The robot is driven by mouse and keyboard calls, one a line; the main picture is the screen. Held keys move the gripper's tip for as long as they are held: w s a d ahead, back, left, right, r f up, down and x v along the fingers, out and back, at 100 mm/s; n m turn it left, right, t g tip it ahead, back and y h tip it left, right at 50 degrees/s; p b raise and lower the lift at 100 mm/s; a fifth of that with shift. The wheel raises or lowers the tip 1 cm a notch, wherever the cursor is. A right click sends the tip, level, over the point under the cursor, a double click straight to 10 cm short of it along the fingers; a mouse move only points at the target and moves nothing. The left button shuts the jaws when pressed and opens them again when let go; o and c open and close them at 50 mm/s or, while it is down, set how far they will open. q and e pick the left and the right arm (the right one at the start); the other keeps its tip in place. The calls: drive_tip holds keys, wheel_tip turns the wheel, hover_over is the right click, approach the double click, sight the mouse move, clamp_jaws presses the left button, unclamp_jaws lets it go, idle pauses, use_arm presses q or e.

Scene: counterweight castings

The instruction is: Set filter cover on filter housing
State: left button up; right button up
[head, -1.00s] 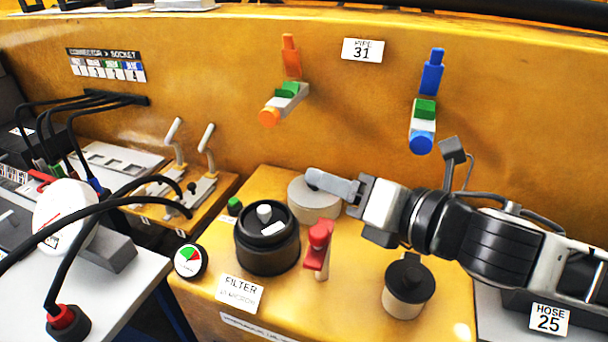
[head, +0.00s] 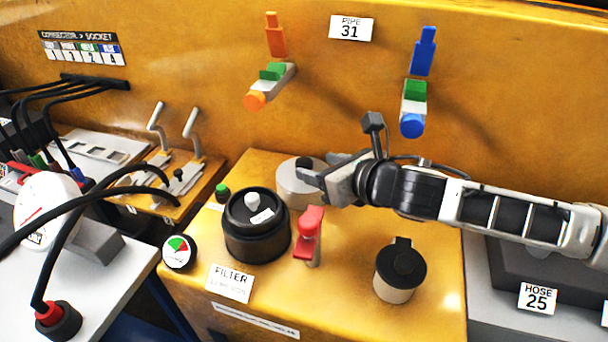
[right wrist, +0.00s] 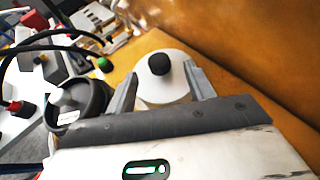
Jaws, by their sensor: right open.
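The filter housing (head: 255,230) is a black round pot beside the FILTER label, with a light grey knob-like part in its top. It also shows at the left in the right wrist view (right wrist: 80,104). What looks like the filter cover, a pale round piece (head: 294,192) with a black knob, sits on the yellow deck just behind and right of the housing. In the right wrist view the pale cover (right wrist: 164,88) lies between the spread fingers. My right gripper (head: 318,170) is open at the cover; contact cannot be told. My left gripper is out of view.
A red-handled valve (head: 308,236) stands close in front of the cover. A black-capped pale jar (head: 399,272) stands at the deck's right. A gauge (head: 179,251) and green button (head: 222,192) are near the housing. Pipe handles (head: 411,123) jut from the yellow wall.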

sight(302, 159)
drive_tip(key=shift+p+x, duration=0.3)
drive_tip(key=shift+x, duration=2.45)
drive_tip(key=shift+a+r, duration=0.1)
drive_tip(key=shift+r, duration=0.05)
drive_tip(key=c, duration=1.1)
drive_tip(key=shift+r, duration=0.1)
clamp_jaws()
drive_tip(key=shift+r, duration=0.1)
